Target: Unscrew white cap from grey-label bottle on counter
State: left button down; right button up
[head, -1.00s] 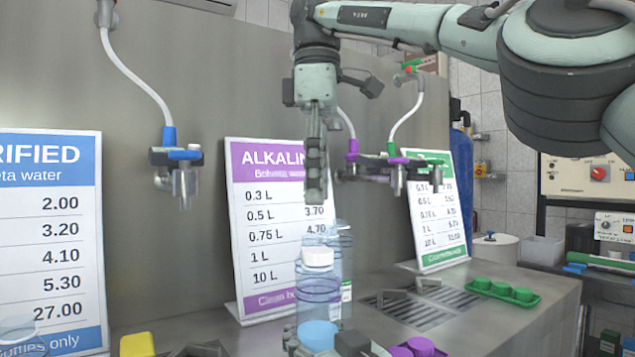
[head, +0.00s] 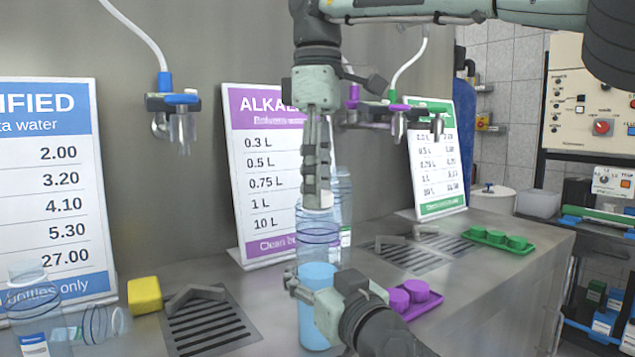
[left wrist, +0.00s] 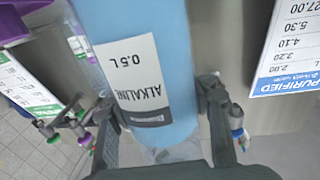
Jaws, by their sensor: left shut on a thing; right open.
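A bottle (head: 318,325) with a clear upper part and light-blue lower part stands upright at the counter's front. In the left wrist view, the bottle (left wrist: 133,30) has a white label (left wrist: 133,80) reading 0.5 L ALKALINE with a grey strip; the picture is upside down. A white cap (head: 318,201) sits on its top, partly hidden by fingers. My left gripper (head: 318,284) is shut around the blue part from the side. My right gripper (head: 317,195) points down from above, open, with fingertips at the cap; contact is unclear.
Another clear bottle (head: 344,205) stands close behind. A purple tray (head: 420,308) with purple caps is at right, a green tray (head: 497,237) farther right. A yellow sponge (head: 145,295), drain grate (head: 205,325) and clear bottles (head: 30,305) are at left. Taps hang above.

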jog(key=c, duration=1.3)
jog(key=shift+o, duration=0.2)
